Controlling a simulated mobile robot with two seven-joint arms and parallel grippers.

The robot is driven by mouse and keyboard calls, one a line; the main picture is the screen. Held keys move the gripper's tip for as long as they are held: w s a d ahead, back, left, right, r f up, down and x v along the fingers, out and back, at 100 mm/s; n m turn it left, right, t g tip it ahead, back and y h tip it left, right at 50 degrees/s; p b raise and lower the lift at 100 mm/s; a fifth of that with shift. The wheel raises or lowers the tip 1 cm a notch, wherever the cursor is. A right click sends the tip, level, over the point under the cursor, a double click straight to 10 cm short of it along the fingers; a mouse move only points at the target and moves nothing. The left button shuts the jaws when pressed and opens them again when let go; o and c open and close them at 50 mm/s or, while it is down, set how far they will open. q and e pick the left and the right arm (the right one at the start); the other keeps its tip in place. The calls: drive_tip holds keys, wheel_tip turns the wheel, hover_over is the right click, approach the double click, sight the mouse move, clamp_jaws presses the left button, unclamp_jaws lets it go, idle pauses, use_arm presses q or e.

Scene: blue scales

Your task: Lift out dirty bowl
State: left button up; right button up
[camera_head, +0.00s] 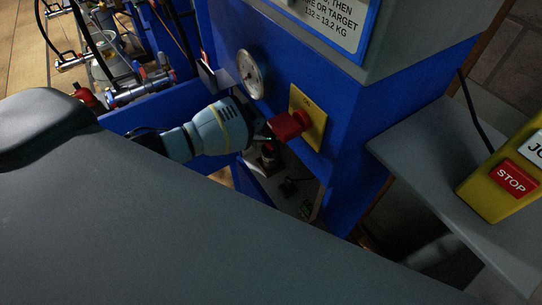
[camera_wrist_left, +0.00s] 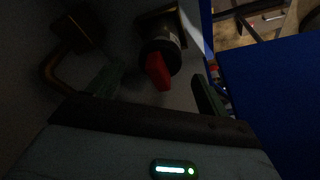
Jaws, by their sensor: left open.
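My left gripper (camera_head: 265,141) is in front of the opening in the blue machine, with its fingers partly lost in shadow. In the left wrist view its open fingers (camera_wrist_left: 158,92) stand apart at the lower part of the picture, with nothing held between them. Ahead of the fingers is a dark cylindrical body (camera_wrist_left: 160,38) with a red part (camera_wrist_left: 158,70) on its near end. In the head view a dark fitting with red (camera_head: 267,156) shows inside the opening. I cannot make out for sure which thing is the dirty bowl. My right gripper is out of view.
A red knob (camera_head: 289,125) on a yellow plate (camera_head: 308,117) juts out close to my left gripper. A round gauge (camera_head: 251,75) is above it. A grey shelf (camera_head: 430,160) carries a yellow box (camera_head: 502,190) at right. Hoses and fittings (camera_head: 138,90) are at upper left.

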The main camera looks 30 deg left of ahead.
sight(270, 149)
use_arm(q)
drive_tip(key=b+x, duration=0.1)
drive_tip(key=x, duration=0.3)
drive_tip(key=shift+f, duration=0.25)
drive_tip(key=shift+w+f, duration=0.1)
drive_tip(key=shift+f, duration=0.15)
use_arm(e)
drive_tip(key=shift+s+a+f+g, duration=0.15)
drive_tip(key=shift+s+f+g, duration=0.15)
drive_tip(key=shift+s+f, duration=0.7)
use_arm(q)
drive_tip(key=shift+r, duration=0.1)
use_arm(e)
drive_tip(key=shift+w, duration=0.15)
use_arm(q)
drive_tip(key=c, duration=1.2)
drive_tip(key=shift+r, duration=0.1)
